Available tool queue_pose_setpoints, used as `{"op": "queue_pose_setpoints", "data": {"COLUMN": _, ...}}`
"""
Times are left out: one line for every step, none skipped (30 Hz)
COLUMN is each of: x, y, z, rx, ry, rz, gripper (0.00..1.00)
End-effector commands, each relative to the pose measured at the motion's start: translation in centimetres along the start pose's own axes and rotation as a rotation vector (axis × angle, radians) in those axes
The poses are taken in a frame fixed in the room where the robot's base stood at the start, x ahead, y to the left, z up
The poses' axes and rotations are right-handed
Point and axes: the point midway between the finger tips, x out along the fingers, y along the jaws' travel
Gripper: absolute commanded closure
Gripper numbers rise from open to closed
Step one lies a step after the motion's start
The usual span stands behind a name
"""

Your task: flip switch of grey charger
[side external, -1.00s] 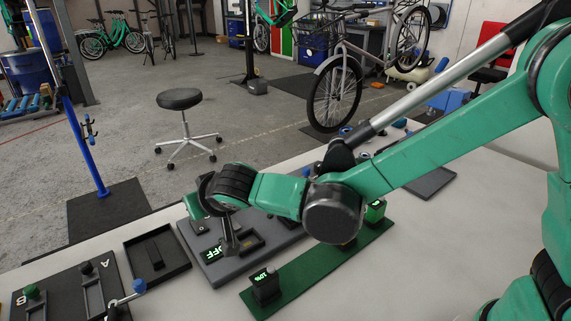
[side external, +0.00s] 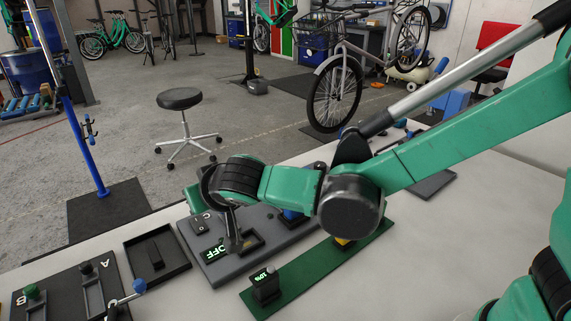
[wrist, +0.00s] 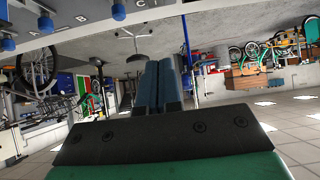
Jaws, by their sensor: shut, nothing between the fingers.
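The grey charger (side external: 215,272) is a flat dark grey panel on the bench in the side external view. Its lit green display (side external: 214,253) reads OFF. A small block marked C (side external: 200,224) sits near its back left, and a recessed slot (side external: 252,241) lies right of the display. My gripper (side external: 236,246) points down over the panel, shut and empty, with its tips beside the display and the slot. The tips hide part of this area, and I cannot tell whether they touch a switch. In the wrist view the shut fingers (wrist: 159,84) show, but the charger does not.
A green board (side external: 318,267) lies in front, carrying a dark block with a lit display (side external: 265,283). A black tray (side external: 157,255) and a dark panel with lettered sliders (side external: 72,290) are to the left.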

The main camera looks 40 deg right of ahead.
Motion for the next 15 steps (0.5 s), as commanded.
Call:
{"op": "queue_pose_setpoints", "data": {"x": 0.0, "y": 0.0, "z": 0.0, "rx": 0.000, "ry": 0.000, "rz": 0.000, "gripper": 1.00}}
{"op": "queue_pose_setpoints", "data": {"x": 0.1, "y": 0.0, "z": 0.0, "rx": 0.000, "ry": 0.000, "rz": 0.000, "gripper": 1.00}}
{"op": "queue_pose_setpoints", "data": {"x": 0.2, "y": 0.0, "z": 0.0, "rx": 0.000, "ry": 0.000, "rz": 0.000, "gripper": 1.00}}
{"op": "queue_pose_setpoints", "data": {"x": 0.4, "y": 0.0, "z": 0.0, "rx": 0.000, "ry": 0.000, "rz": 0.000, "gripper": 1.00}}
{"op": "queue_pose_setpoints", "data": {"x": 0.6, "y": 0.0, "z": 0.0, "rx": 0.001, "ry": 0.000, "rz": 0.001, "gripper": 1.00}}
{"op": "queue_pose_setpoints", "data": {"x": 0.9, "y": 0.0, "z": 0.0, "rx": 0.001, "ry": 0.000, "rz": 0.001, "gripper": 1.00}}
{"op": "queue_pose_setpoints", "data": {"x": 1.2, "y": 0.0, "z": 0.0, "rx": 0.000, "ry": -0.001, "rz": 0.001, "gripper": 1.00}}
{"op": "queue_pose_setpoints", "data": {"x": 1.6, "y": 0.0, "z": 0.0, "rx": 0.000, "ry": -0.001, "rz": 0.002, "gripper": 1.00}}
{"op": "queue_pose_setpoints", "data": {"x": 2.2, "y": 0.0, "z": 0.0, "rx": 0.000, "ry": -0.001, "rz": 0.002, "gripper": 1.00}}
{"op": "queue_pose_setpoints", "data": {"x": 2.7, "y": 0.1, "z": 0.0, "rx": 0.001, "ry": -0.001, "rz": 0.002, "gripper": 1.00}}
{"op": "queue_pose_setpoints", "data": {"x": 3.2, "y": 0.0, "z": 0.0, "rx": 0.002, "ry": -0.001, "rz": 0.002, "gripper": 1.00}}
{"op": "queue_pose_setpoints", "data": {"x": 3.9, "y": 0.0, "z": 0.0, "rx": 0.001, "ry": -0.001, "rz": 0.001, "gripper": 1.00}}
{"op": "queue_pose_setpoints", "data": {"x": 4.4, "y": 0.0, "z": 0.0, "rx": 0.001, "ry": 0.000, "rz": 0.001, "gripper": 1.00}}
{"op": "queue_pose_setpoints", "data": {"x": 5.0, "y": 0.0, "z": 0.0, "rx": 0.001, "ry": 0.000, "rz": 0.002, "gripper": 1.00}}
{"op": "queue_pose_setpoints", "data": {"x": 5.7, "y": 0.0, "z": 0.0, "rx": 0.002, "ry": 0.000, "rz": 0.002, "gripper": 1.00}}
